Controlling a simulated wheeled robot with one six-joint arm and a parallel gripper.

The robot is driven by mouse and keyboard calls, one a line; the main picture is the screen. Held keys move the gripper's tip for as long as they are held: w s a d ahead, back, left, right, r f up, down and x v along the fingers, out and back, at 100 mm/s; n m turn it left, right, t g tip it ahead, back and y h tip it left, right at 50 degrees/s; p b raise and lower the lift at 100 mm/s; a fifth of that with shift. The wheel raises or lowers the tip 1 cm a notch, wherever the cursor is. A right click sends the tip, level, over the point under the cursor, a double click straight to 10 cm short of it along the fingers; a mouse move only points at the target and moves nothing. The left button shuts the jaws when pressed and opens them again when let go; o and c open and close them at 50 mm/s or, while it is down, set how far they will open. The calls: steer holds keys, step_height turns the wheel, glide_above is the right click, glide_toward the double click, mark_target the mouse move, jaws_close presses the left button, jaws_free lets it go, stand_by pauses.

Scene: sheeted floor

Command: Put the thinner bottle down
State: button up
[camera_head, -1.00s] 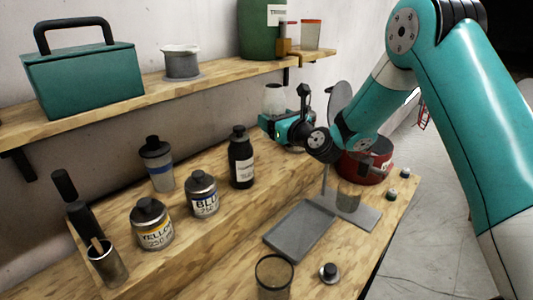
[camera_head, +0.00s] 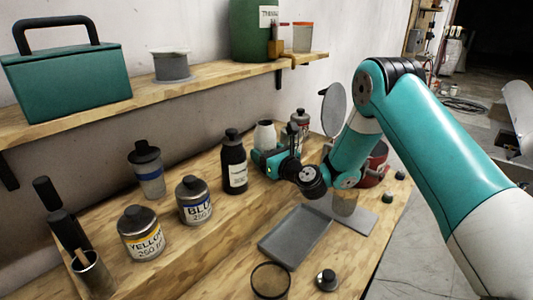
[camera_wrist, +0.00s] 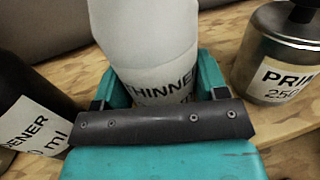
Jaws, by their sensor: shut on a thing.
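The thinner bottle is white with a label reading "THINNER"; it fills the top middle of the wrist view (camera_wrist: 150,45), and its white top shows in the head view (camera_head: 264,135). My gripper (camera_head: 268,160) is shut around the bottle's lower body, with a teal jaw on each side in the wrist view (camera_wrist: 160,92). The bottle looks upright. It is over the raised wooden step (camera_head: 205,235), between the black hardener bottle (camera_head: 233,165) and a metal primer can (camera_head: 300,124). My gripper hides its base, so I cannot tell whether it touches the wood.
In the wrist view the hardener bottle (camera_wrist: 30,120) is close on the left and the primer can (camera_wrist: 277,60) close on the right. Blue (camera_head: 195,202) and yellow (camera_head: 141,235) cans stand further left. A grey tray (camera_head: 268,246) and a scale are on the lower bench.

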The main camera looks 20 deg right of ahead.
steer(key=shift+f, duration=0.15)
steer(key=o, duration=1.2)
